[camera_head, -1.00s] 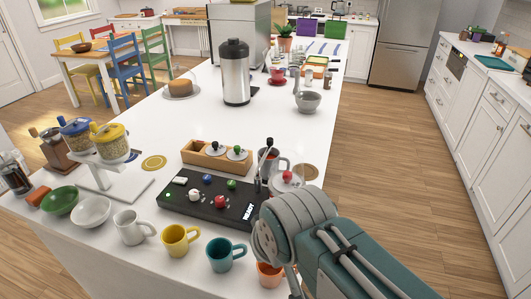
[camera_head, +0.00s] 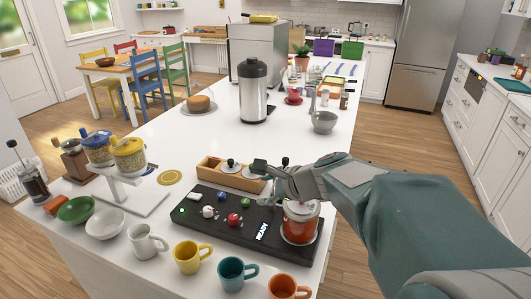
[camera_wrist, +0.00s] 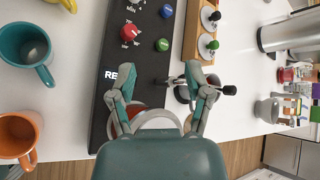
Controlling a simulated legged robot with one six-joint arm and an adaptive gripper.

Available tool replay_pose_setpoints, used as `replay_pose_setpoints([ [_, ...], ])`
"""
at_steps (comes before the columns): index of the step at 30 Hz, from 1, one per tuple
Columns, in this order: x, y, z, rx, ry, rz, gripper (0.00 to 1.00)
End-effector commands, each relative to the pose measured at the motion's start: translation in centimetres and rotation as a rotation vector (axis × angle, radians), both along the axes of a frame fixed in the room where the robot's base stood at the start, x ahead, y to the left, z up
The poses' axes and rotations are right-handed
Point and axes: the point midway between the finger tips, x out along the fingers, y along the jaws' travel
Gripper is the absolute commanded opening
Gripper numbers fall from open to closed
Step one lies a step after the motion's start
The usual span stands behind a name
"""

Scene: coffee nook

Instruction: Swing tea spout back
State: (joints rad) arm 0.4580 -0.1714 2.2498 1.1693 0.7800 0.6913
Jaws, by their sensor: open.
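The black tea station (camera_head: 215,212) has coloured knobs and a READY sign and lies on the white counter. A red cup-like vessel with a pale, glassy top (camera_head: 300,222) stands on its right end. In the head view my gripper (camera_head: 268,178) hides most of the spout. My palm partly hides the vessel.
White (camera_head: 147,242), yellow (camera_head: 187,258), teal (camera_head: 231,274) and orange (camera_head: 284,288) mugs line the near edge.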

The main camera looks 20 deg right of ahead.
Motion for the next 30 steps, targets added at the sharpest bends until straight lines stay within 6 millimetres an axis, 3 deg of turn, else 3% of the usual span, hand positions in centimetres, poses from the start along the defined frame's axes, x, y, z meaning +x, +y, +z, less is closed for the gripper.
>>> replay_pose_setpoints([
  [1, 1.4, -2.3, -0.3, 0.112, 0.009, -0.119, 0.64],
  [6, 4.5, -9.3, -0.9, 0.461, 0.005, -0.469, 0.64],
  [9, 5.4, -12.5, -1.3, 0.607, -0.008, -0.608, 0.64],
  [12, 5.8, -14.4, -1.6, 0.688, -0.018, -0.685, 0.64],
  [17, 6.6, -14.7, -1.9, 0.715, -0.020, -0.706, 0.64],
  [30, 13.6, -13.7, -4.9, 0.711, -0.018, -0.700, 0.64],
])
